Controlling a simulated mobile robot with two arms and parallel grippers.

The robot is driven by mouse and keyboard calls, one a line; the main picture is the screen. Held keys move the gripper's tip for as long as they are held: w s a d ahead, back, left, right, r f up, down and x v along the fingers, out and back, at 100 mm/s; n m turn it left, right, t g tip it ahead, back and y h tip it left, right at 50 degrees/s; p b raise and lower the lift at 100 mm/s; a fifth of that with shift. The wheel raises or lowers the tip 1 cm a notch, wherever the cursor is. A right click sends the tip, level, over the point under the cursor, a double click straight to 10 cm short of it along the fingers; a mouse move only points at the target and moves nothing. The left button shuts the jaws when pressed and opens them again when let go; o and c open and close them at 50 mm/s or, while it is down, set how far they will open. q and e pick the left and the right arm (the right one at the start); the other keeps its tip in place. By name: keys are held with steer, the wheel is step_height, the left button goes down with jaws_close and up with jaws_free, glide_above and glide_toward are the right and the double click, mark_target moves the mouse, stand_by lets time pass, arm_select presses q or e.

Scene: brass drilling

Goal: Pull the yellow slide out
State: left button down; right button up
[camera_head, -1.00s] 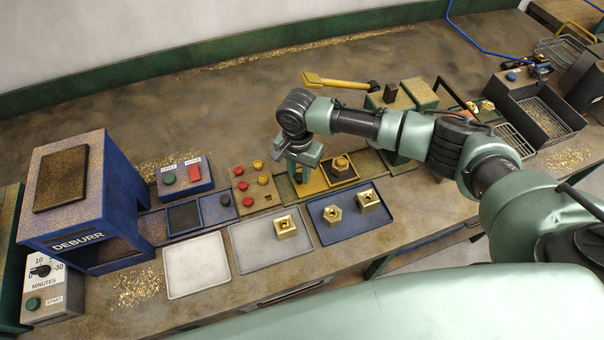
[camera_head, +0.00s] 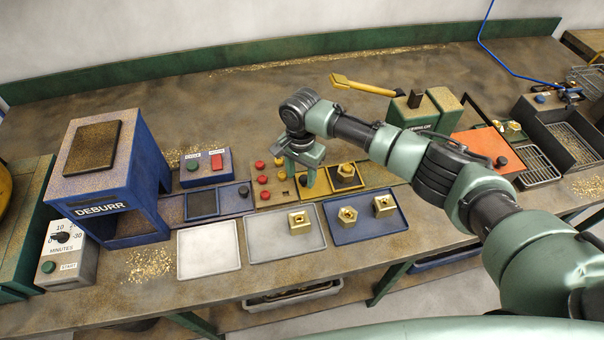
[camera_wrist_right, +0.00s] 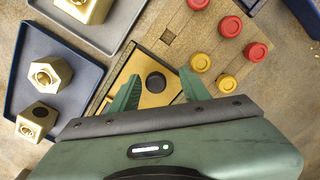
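The yellow slide (camera_head: 318,186) lies on the bench in a yellow track, with a dark pad and a brass hex part (camera_head: 346,171) at its right end. Its black knob (camera_wrist_right: 155,82) shows in the right wrist view on the yellow plate. My right gripper (camera_wrist_right: 157,90) is open, with one green finger on each side of the knob and visible gaps. In the head view my right gripper (camera_head: 299,168) is low over the slide's left end, partly covering it. My left gripper is not in view.
A blue slide with a dark pad (camera_head: 203,204) lies farther left by the DEBURR machine (camera_head: 112,165). In front are a blue tray (camera_head: 360,230), a grey tray (camera_head: 270,243) and a white tray (camera_head: 208,253).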

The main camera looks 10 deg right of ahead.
steer(key=shift+d+r, duration=0.1)
steer(key=shift+r, duration=0.05)
step_height(320, 180, up, 6)
steer(key=shift+r+b, duration=0.2)
steer(key=shift+b, duration=0.55)
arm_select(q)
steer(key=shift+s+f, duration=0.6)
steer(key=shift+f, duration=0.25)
arm_select(e)
steer(key=shift+r, duration=0.55)
steer(key=shift+f, duration=0.1)
